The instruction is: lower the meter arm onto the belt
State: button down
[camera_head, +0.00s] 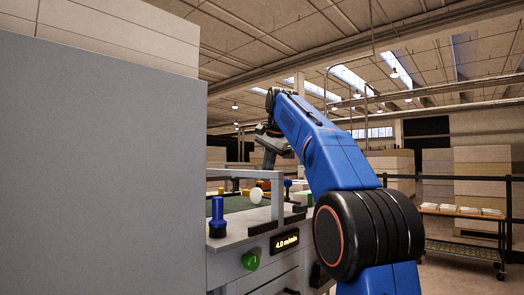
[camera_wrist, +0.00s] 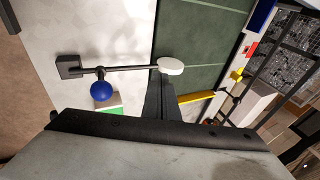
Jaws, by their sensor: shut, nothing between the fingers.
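The meter arm (camera_wrist: 135,68) is a thin dark rod on a dark bracket at the left of the wrist view. It carries a blue ball knob (camera_wrist: 101,91) near the bracket and a white wheel (camera_wrist: 171,66) at its far end. The wheel lies over the left edge of the green belt (camera_wrist: 203,45); whether it touches cannot be told. My gripper (camera_wrist: 158,80) is shut and empty, its dark fingers pointing toward the rod near the wheel. Contact with the rod is unclear. In the head view the white wheel (camera_head: 256,195) shows near the grey frame, with the blue knob (camera_head: 287,183) to its right.
A speed display (camera_head: 285,241) and a green button (camera_head: 251,262) are on the machine's front. A blue post (camera_head: 217,216) stands at its near left corner. A large grey panel (camera_head: 100,170) blocks the left. A yellow bar (camera_wrist: 196,97) lies right of my fingers.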

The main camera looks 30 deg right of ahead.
notch_tip(320, 180, up, 9)
jog(key=a, duration=0.1)
jog(key=shift+s+a+f, duration=0.15)
jog(key=shift+s+a, duration=0.1)
jog(key=shift+s, duration=0.2)
dwell(0.5)
jog(key=shift+s, duration=0.1)
